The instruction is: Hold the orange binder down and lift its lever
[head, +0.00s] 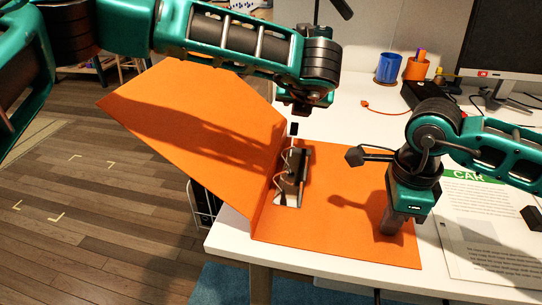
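The orange binder (340,240) lies open at the table's front left edge. Its left cover (200,130) is raised and tilts out past the edge; its right part lies flat on the table. The metal lever mechanism (290,180) sits near the fold, with its lever's black tip (293,129) standing up. My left gripper (300,108) hangs just above the lever tip, with a small gap seeming to show; its fingers are partly hidden by the wrist. My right gripper (390,228) points down with its fingers together, at or touching the binder's flat right part.
A printed sheet with a green "CAR" header (490,235) lies right of the binder. A blue cup (388,68), an orange cup (416,68), a black box (425,92) and a monitor (505,40) stand at the back. The table's middle (340,120) is mostly clear.

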